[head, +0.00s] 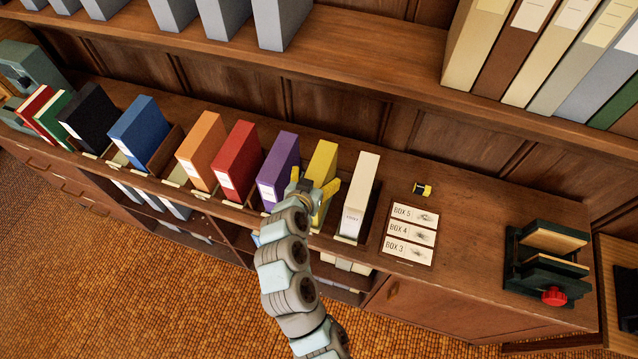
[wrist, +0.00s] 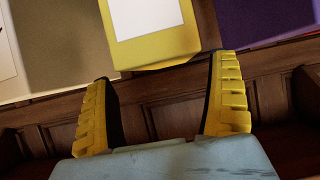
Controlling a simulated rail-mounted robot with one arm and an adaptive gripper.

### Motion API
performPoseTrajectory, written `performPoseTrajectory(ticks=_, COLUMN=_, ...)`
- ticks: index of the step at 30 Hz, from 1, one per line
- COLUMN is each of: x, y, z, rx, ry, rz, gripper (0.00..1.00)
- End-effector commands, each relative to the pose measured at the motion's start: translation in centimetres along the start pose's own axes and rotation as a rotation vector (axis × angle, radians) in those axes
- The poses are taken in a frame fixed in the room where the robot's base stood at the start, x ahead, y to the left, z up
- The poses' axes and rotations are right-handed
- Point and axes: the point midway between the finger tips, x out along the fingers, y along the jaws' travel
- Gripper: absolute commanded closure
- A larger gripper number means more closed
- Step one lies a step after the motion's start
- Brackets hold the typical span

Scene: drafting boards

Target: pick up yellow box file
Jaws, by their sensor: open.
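The yellow box file (head: 321,161) stands upright on the wooden counter, between the purple box file (head: 279,167) and the cream box file (head: 360,190). My gripper (head: 314,188) is in front of it and partly hides its lower spine in the head view. In the wrist view the yellow box file (wrist: 155,52) shows at the top middle with a pale label. My gripper's yellow fingers (wrist: 162,98) are open and spread to either side of its line, with nothing between them. I cannot tell whether either finger touches it.
Red (head: 237,160), orange (head: 201,147), blue (head: 139,131) and black (head: 88,117) files stand to the left. Label cards (head: 410,235), a small yellow-black item (head: 422,190) and a green press with a red knob (head: 548,262) are on the right. An upper shelf (head: 345,62) overhangs behind.

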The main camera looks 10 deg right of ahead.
Motion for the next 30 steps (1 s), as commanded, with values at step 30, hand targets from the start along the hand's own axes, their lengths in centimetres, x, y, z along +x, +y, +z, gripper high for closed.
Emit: performPoseTrajectory(ticks=30, x=5.4, y=-0.7, z=-0.2, rx=0.001, ry=-0.001, rz=0.0, gripper=0.09)
